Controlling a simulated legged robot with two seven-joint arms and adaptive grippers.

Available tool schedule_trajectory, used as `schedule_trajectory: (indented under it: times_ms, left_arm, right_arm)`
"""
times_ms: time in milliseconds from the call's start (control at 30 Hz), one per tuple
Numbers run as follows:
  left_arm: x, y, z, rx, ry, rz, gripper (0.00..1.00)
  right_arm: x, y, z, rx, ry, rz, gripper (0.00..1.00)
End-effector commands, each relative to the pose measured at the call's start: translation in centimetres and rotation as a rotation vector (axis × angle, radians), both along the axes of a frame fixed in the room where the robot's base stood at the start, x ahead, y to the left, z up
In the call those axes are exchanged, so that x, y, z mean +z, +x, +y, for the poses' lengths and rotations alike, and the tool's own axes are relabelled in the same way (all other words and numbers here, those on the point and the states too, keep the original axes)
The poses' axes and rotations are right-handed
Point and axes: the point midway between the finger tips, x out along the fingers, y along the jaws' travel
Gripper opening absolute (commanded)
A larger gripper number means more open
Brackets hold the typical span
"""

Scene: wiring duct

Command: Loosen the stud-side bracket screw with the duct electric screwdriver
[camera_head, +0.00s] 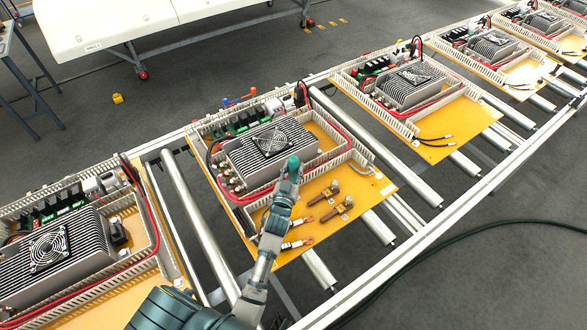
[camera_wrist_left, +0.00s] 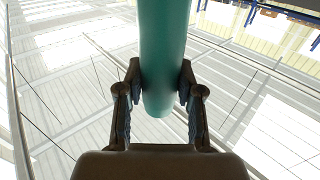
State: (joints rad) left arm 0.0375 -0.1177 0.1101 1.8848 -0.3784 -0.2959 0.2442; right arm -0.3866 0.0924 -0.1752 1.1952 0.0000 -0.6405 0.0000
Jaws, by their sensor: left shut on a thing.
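The teal electric screwdriver (camera_head: 293,166) is in my left gripper (camera_head: 289,183), above the front part of the middle orange board (camera_head: 378,190). In the left wrist view its teal barrel (camera_wrist_left: 163,50) stands between the two dark fingers of my left gripper (camera_wrist_left: 159,92), which are closed on it. Its bit cannot be made out. Two brown brackets with studs, one (camera_head: 325,193) behind the other (camera_head: 339,208), lie on the board to the right of the gripper. Their screws are too small to tell apart. My right gripper is not in view.
A finned heatsink with a fan (camera_head: 272,142) stands behind the gripper, ringed by slotted grey duct and red cables. Copper-ended cable lugs (camera_head: 298,243) lie near the board's front edge. Similar boards sit left and right on the roller conveyor (camera_head: 411,182).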

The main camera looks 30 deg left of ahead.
Motion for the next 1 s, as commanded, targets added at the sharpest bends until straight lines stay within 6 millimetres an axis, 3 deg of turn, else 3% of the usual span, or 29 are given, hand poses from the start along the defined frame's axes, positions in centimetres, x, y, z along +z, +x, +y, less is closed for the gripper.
schedule_trajectory:
  times_ms: [33, 1000]
  left_arm:
    - [-0.91, -0.12, 0.08, 0.003, -0.001, 0.020, 0.00]
    - [-0.81, -0.15, 0.11, 0.003, -0.002, 0.021, 0.00]
  right_arm:
    - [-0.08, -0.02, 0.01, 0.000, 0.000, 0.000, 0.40]
    - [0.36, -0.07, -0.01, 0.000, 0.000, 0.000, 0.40]
